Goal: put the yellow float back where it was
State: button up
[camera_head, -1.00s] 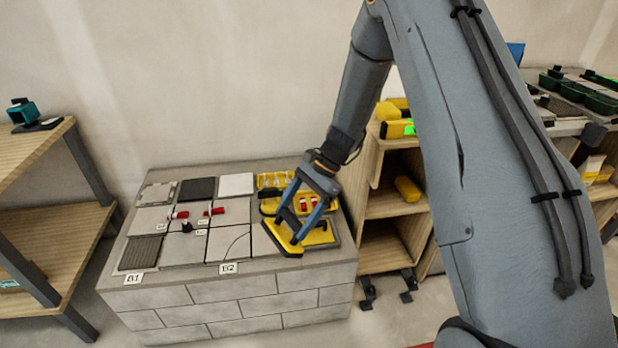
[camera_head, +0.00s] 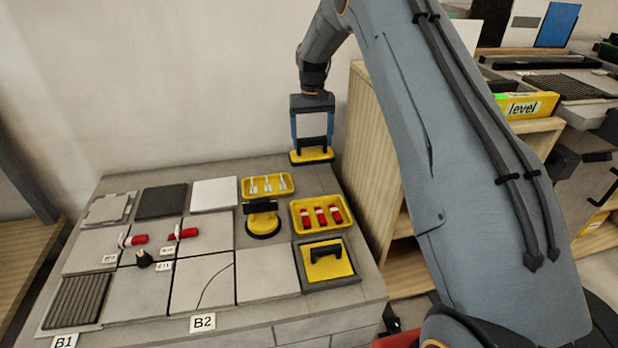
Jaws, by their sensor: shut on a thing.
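My gripper (camera_head: 311,142) is at the back right corner of the grey block-built bench. It is shut on the black handle of a yellow float (camera_head: 312,156), with the yellow plate below its fingers. I cannot tell whether the plate touches the bench top or hangs just above it. A second yellow piece with a black handle (camera_head: 337,263) lies on a dark square at the front right of the bench, apart from my gripper.
The bench top (camera_head: 357,208) carries grey tiles, a round yellow-and-black tool (camera_head: 263,222), a yellow tray of white pieces (camera_head: 268,186) and a yellow tray of red pieces (camera_head: 322,213). A wooden shelf (camera_head: 372,130) stands close on the right.

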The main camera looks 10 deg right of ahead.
aim_at(313, 151)
jog(key=shift+w, duration=0.5)
jog(key=shift+w+f, duration=0.1)
jog(key=shift+f, duration=0.2)
jog(key=f, duration=0.5)
jog(key=shift+d+f+b, duration=0.1)
jog(key=shift+d+b, duration=0.15)
jog(key=shift+b, duration=0.15)
jog(key=shift+a+f, duration=0.1)
jog(key=shift+f, duration=1.85)
jog(key=o, duration=1.2)
